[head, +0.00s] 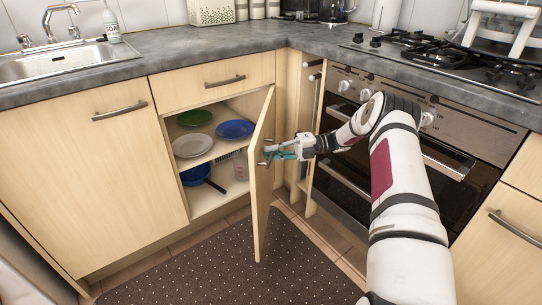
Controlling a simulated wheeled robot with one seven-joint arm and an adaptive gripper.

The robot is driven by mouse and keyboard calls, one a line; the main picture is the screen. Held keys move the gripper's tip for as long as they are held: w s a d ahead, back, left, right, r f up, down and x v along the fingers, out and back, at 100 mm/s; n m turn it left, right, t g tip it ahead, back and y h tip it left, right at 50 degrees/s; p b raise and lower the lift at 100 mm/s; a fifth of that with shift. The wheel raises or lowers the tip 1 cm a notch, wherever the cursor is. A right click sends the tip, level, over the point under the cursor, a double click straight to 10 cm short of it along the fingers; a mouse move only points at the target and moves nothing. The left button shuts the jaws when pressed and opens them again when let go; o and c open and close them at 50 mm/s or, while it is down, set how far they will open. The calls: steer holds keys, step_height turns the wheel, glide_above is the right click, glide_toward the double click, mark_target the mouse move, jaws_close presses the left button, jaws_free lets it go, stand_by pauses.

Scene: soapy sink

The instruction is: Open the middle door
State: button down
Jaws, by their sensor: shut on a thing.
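The middle door (261,190) is a light wood cabinet door below a drawer. It stands swung well out from its cabinet, and its edge faces me. My gripper (270,153) is at the upper part of the door, on its outer side, with its fingers closed on the door handle (266,158). The fingers partly hide the handle. Inside the open cabinet (212,200) are a green plate (194,118), a blue plate (235,129), a white plate (192,146), and a blue pan (195,174) on shelves.
A closed door (90,185) is at the left under the sink (55,60). A closed drawer (213,82) is above the opening. The oven (430,150) and hob (450,65) are at the right. A dark dotted mat (230,275) covers the floor in front.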

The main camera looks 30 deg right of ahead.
steer(key=shift+s+d, duration=0.1)
steer(key=shift+d, duration=0.15)
steer(key=c, duration=1.6)
jaws_free()
steer(key=shift+d, duration=0.15)
